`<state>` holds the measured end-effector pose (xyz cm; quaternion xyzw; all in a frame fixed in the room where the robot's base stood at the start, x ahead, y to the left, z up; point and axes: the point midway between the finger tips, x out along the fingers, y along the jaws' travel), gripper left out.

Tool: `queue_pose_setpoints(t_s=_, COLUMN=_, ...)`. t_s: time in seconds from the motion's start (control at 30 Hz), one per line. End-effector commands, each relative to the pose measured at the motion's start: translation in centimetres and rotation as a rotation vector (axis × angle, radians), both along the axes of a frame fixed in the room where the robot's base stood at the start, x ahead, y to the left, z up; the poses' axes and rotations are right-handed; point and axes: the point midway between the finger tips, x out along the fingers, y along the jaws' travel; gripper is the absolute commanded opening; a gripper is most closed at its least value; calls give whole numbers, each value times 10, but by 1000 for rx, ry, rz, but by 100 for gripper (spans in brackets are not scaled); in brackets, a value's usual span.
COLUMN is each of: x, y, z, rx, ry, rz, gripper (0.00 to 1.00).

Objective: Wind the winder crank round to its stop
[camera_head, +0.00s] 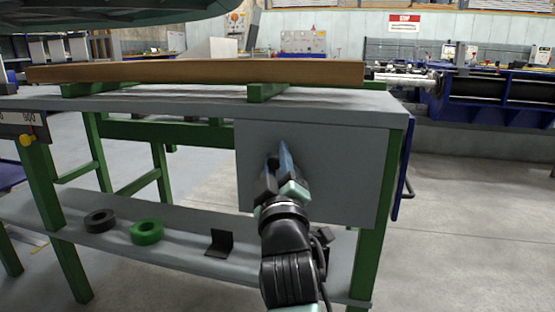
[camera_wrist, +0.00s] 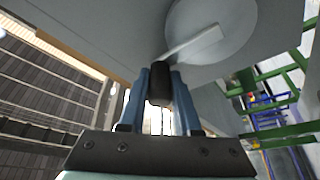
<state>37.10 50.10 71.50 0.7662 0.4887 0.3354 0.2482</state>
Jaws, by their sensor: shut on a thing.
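The winder crank shows in the wrist view as a light grey crank arm (camera_wrist: 192,43) with a black handle (camera_wrist: 160,80) at its lower-left end. The arm lies across a round grey disc (camera_wrist: 238,22) on a flat grey panel. My gripper (camera_wrist: 161,88) is shut on the black handle, one blue finger on each side. In the head view my gripper (camera_head: 279,156) is in front of the grey panel (camera_head: 340,165) below the table top. There, my fingers and wrist hide the disc and most of the crank.
A long wooden beam (camera_head: 200,71) lies on green supports on the table top (camera_head: 330,108). Open floor (camera_head: 465,230) lies to the right.

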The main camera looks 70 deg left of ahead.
Motion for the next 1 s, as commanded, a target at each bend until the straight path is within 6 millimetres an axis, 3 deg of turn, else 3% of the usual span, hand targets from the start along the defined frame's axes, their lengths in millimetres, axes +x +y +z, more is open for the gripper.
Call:
queue_pose_setpoints(t_s=0.13, x=1, y=1, z=0, rx=-1, ry=4, rz=0, gripper=0)
queue_pose_setpoints(t_s=0.17, x=1, y=1, z=0, rx=0, ry=3, rz=1, gripper=37)
queue_pose_setpoints(t_s=0.3, x=1, y=0, z=0, rx=0, ry=3, rz=0, gripper=62)
queue_pose_setpoints(t_s=0.67, x=1, y=-3, z=-1, rx=0, ry=3, rz=-2, gripper=62)
queue_pose_setpoints(t_s=1.0, x=-10, y=-42, z=-12, rx=0, ry=5, rz=-6, gripper=62)
